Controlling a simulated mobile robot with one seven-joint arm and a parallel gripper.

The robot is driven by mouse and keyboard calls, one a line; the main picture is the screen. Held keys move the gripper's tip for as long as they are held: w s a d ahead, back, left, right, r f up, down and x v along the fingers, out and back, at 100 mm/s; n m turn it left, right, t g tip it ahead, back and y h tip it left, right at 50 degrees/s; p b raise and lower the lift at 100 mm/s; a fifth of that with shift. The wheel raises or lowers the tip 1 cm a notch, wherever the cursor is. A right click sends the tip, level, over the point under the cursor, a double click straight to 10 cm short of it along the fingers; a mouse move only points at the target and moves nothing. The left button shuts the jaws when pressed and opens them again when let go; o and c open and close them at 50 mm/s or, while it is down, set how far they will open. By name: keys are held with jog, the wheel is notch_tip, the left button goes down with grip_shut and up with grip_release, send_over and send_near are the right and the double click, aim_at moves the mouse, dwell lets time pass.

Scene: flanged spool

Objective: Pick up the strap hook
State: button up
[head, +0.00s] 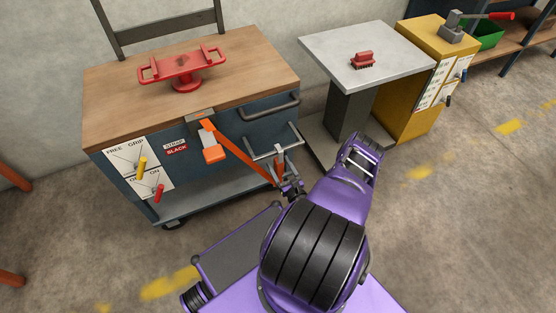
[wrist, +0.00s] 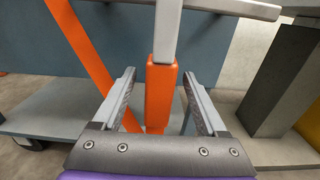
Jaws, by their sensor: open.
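The strap hook, with an orange grip (wrist: 160,92) and a grey shank above it, hangs upright in the wrist view. Its shank runs up to a grey bar (wrist: 225,6) at the top; the hook's upper end is out of frame. My gripper (wrist: 158,80) is open, with one finger on each side of the orange grip and visible gaps between. In the head view my gripper (head: 288,186) is low at the cart's front right, beside the lower end of the orange strap (head: 243,152). The hook is small and partly hidden there.
The blue cart (head: 230,130) has a wooden top with a red spool stand (head: 185,70). Yellow and red levers (head: 142,168) are on its front left. A grey table (head: 390,50) with a red brush (head: 362,60) and a yellow cabinet (head: 410,100) stand right. Floor is clear at right.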

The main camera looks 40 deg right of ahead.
jog(key=shift+w, duration=0.3)
jog(key=shift+c, duration=0.2)
grip_shut()
jog(key=shift+d+r, duration=0.1)
jog(key=shift+r, duration=0.15)
